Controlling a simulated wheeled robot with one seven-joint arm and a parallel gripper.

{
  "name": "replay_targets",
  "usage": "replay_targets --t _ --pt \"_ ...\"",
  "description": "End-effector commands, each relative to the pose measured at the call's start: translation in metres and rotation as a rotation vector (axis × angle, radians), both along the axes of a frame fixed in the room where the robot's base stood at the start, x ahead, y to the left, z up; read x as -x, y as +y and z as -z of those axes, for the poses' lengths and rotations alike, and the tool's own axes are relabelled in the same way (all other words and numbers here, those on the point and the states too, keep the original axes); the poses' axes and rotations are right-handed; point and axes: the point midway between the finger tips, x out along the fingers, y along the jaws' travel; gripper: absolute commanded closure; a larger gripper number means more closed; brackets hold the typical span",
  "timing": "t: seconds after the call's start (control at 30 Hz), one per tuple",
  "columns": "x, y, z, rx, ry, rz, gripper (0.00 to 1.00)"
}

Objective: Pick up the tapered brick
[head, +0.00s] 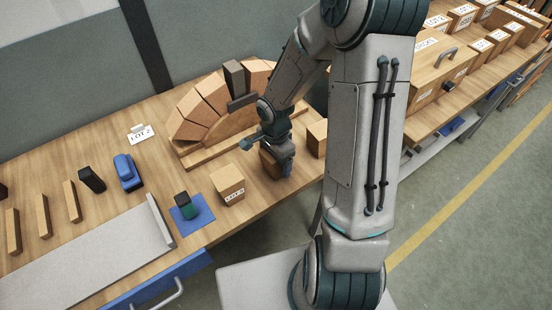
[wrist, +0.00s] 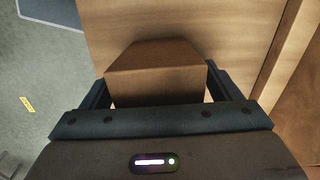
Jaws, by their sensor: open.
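The tapered brick (wrist: 155,72) is brown, with a top face that narrows away from the camera in the wrist view. It sits on the wooden bench between the two fingers of my gripper (wrist: 158,92). The fingers are open, one on each side of it, and a gap shows at the right finger. In the head view my gripper (head: 279,158) is low over the bench, in front of the arch. The brick (head: 268,166) shows only partly there, behind my gripper.
A brick arch on a wooden form (head: 188,155) stands just behind my gripper. A brick block (head: 317,137) is to the right, and a labelled block (head: 228,184) to the left. A blue tool (head: 128,173) and a metal plate (head: 95,255) lie further left.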

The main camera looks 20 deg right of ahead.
Motion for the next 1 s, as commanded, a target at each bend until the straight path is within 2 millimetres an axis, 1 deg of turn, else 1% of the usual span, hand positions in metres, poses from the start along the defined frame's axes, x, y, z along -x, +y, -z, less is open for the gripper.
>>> replay_targets --t 0.03,0.1,0.33,0.37,0.4,0.47,0.5,0.57,0.87,1.0 --pt "0.0005 0.0002 0.0053 0.000 0.002 -0.001 0.16" --pt "0.0003 0.0001 0.0088 -0.001 0.000 -0.001 0.16" --pt "0.0000 0.0001 0.0098 0.000 -0.001 0.000 0.16" --pt "0.0000 0.0001 0.0098 0.000 -0.001 0.000 0.19" --pt "0.0000 0.0001 0.0098 0.000 -0.001 0.000 0.30" --pt "0.0000 0.0001 0.0097 0.000 -0.001 0.000 0.47" --pt "0.0000 0.0000 0.0097 0.000 -0.001 0.000 0.58" --pt "0.0000 0.0000 0.0096 0.000 -0.001 0.000 0.73" --pt "-0.0004 0.0000 0.0081 0.000 -0.002 0.000 0.73" --pt "-0.0008 -0.0003 0.0016 0.001 -0.004 0.001 0.73"
